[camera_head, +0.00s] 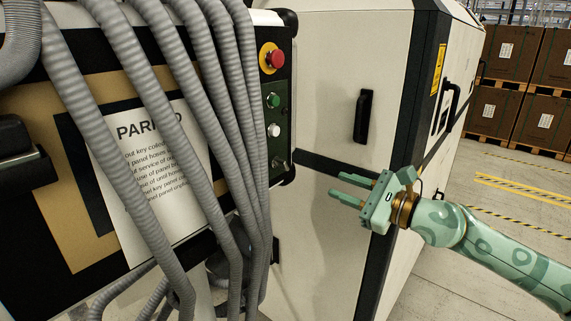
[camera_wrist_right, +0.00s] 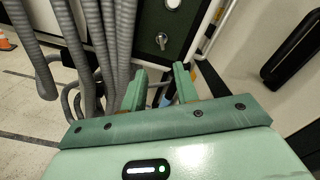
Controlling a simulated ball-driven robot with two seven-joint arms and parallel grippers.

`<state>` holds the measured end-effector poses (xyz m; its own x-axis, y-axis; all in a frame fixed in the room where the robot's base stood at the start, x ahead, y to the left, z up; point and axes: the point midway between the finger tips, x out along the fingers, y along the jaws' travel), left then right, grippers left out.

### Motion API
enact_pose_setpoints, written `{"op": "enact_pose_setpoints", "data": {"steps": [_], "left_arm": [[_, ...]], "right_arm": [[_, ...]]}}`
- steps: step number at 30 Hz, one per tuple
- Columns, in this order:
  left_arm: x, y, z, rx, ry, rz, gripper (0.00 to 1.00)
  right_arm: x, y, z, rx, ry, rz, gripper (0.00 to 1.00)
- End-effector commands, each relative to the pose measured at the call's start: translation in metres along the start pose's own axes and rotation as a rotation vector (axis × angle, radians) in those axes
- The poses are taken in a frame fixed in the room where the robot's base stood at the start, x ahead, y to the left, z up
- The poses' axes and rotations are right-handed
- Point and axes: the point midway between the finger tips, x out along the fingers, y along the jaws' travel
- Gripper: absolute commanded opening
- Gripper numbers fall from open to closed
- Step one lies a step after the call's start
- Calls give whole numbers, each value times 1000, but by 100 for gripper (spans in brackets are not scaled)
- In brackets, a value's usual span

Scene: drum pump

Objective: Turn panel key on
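The panel key (camera_wrist_right: 162,40) is a small metal piece near the lower end of the dark green control panel (camera_wrist_right: 178,22) in the right wrist view. In the head view the panel (camera_head: 276,115) is a narrow upright strip, and the key (camera_head: 278,163) is small, low on it, its angle hard to tell. My right gripper (camera_head: 335,184) is green, open and empty, to the right of the panel and a little below the key, fingers pointing left. In the wrist view the right gripper (camera_wrist_right: 158,85) has its fingers apart, below the key and not touching it. My left gripper is not in view.
Above the key sit a red emergency button (camera_head: 277,58), a green button (camera_head: 273,100) and a white button (camera_head: 274,130). Grey corrugated hoses (camera_head: 225,100) hang left of the panel. A white cabinet (camera_head: 330,60) with a black handle (camera_head: 363,116) stands behind.

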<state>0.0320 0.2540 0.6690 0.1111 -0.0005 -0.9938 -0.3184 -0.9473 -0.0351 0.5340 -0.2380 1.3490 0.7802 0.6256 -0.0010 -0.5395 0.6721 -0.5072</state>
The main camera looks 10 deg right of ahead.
Motion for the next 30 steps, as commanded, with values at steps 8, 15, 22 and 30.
{"op": "enact_pose_setpoints", "data": {"steps": [8,15,22,30], "left_arm": [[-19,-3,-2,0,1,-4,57],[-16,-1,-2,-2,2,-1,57],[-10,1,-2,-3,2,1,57],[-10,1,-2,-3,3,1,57]], "right_arm": [[63,-2,4,6,-4,-2,30],[120,0,0,6,-2,-2,30],[149,0,0,6,0,-2,30],[154,0,0,6,0,-1,30]]}}
